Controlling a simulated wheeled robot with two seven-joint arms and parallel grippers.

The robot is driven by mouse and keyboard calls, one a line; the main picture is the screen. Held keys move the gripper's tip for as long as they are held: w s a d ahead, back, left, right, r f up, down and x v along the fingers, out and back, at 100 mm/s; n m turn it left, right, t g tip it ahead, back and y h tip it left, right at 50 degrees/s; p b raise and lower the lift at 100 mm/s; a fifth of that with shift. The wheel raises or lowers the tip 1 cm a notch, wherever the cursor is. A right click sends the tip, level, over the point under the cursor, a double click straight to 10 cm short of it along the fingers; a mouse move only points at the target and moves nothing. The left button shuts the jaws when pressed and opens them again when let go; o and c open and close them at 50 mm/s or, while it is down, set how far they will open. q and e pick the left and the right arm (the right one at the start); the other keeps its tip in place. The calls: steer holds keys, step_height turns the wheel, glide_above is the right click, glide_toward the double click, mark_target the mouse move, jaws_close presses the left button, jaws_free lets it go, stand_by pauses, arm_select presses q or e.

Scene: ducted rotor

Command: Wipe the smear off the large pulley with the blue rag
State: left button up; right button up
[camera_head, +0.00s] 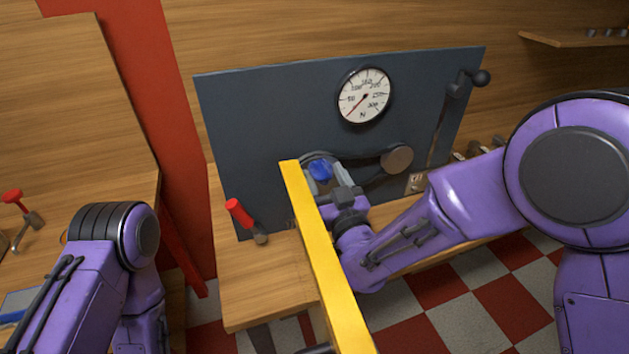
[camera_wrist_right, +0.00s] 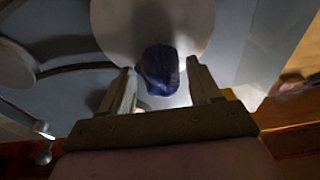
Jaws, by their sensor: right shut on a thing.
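The large pulley (camera_head: 318,155) is on the dark panel, mostly hidden behind my right gripper and a yellow bar. In the right wrist view a big pale disc (camera_wrist_right: 115,28), which looks like this pulley, fills the top middle. My right gripper (camera_head: 326,174) is shut on the bunched blue rag (camera_head: 320,170). The rag (camera_wrist_right: 158,70) sits between the fingers in the right wrist view, in front of the disc. I cannot tell whether it touches the disc. No smear shows. My left arm is at the lower left; its gripper is out of view.
The yellow bar (camera_head: 322,250) crosses in front of my right gripper. A smaller pulley (camera_head: 397,158) with a dark belt is to the right. A gauge (camera_head: 364,95), a black-knobbed lever (camera_head: 470,82) and a red-handled lever (camera_head: 241,214) are nearby. The wooden bench (camera_head: 255,290) in front is mostly bare.

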steer(key=d, duration=0.1)
steer(key=w+d, duration=0.1)
steer(key=d, duration=0.1)
steer(key=shift+w+d+r+b, duration=0.1)
steer(key=shift+w+r+b, duration=0.05)
steer(key=shift+b, duration=0.2)
steer(key=s+a, duration=0.2)
steer(key=a, duration=0.5)
steer(key=shift+s, duration=0.2)
steer(key=r+v, duration=0.1)
steer(key=v, duration=0.5)
stand_by(0.3)
steer(key=shift+s+f, duration=0.15)
steer(key=shift+r+v, duration=0.1)
steer(key=shift+v, duration=0.6)
steer(key=shift+r+v, duration=0.15)
steer(key=shift+v, duration=0.55)
